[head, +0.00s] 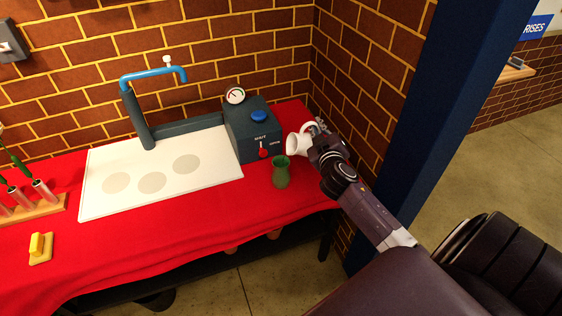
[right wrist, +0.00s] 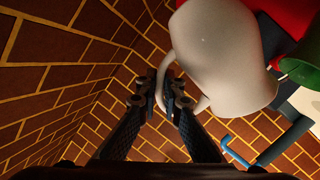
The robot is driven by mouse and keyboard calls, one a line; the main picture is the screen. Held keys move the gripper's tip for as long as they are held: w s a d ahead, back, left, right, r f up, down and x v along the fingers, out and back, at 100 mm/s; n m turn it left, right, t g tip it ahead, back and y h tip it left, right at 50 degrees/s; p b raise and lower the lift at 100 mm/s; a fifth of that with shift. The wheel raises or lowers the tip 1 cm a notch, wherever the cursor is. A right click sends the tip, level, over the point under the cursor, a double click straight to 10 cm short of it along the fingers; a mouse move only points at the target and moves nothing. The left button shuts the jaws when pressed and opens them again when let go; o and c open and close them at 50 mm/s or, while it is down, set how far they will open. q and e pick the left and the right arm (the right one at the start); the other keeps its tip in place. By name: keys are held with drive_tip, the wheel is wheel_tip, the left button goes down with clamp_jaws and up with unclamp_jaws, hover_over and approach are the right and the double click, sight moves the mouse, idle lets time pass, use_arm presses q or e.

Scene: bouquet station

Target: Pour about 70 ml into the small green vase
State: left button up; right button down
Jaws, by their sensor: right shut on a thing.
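The small green vase (head: 281,173) stands upright on the red cloth, in front of the dark valve box. It also shows at the right edge of the right wrist view (right wrist: 300,62). My right gripper (head: 316,142) is shut on the handle of a white pitcher (head: 298,143). The pitcher is tilted, with its mouth toward the left, up and to the right of the vase. In the right wrist view the pitcher (right wrist: 222,55) hangs beside my fingers (right wrist: 172,100). I cannot see liquid in the pitcher or the vase. My left gripper is out of view.
A white board (head: 150,200) with grey circles lies on the red-covered table (head: 180,250). The valve box (head: 249,130) has a gauge, a blue knob and a red lever. A blue tap (head: 150,76) stands behind. A wooden rack (head: 40,209) is at left. A brick wall is close behind.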

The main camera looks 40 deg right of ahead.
drive_tip(key=shift+w+a+r+n, duration=0.2)
drive_tip(key=shift+a+r+n, duration=0.4)
drive_tip(key=shift+a+r, duration=0.2)
idle(1.0)
drive_tip(key=d+f+m, duration=0.1)
drive_tip(key=d+f+m+p, duration=0.1)
drive_tip(key=s+d+f+m+y, duration=0.1)
drive_tip(key=d+f+m, duration=0.1)
drive_tip(key=shift+d+f+m+y+p, duration=0.2)
drive_tip(key=shift+f+m, duration=0.15)
drive_tip(key=shift+f, duration=0.2)
drive_tip(key=shift+d+f+m+y+p, duration=0.1)
drive_tip(key=shift+f+m+p, duration=0.05)
drive_tip(key=shift+f+m, duration=0.3)
idle(1.2)
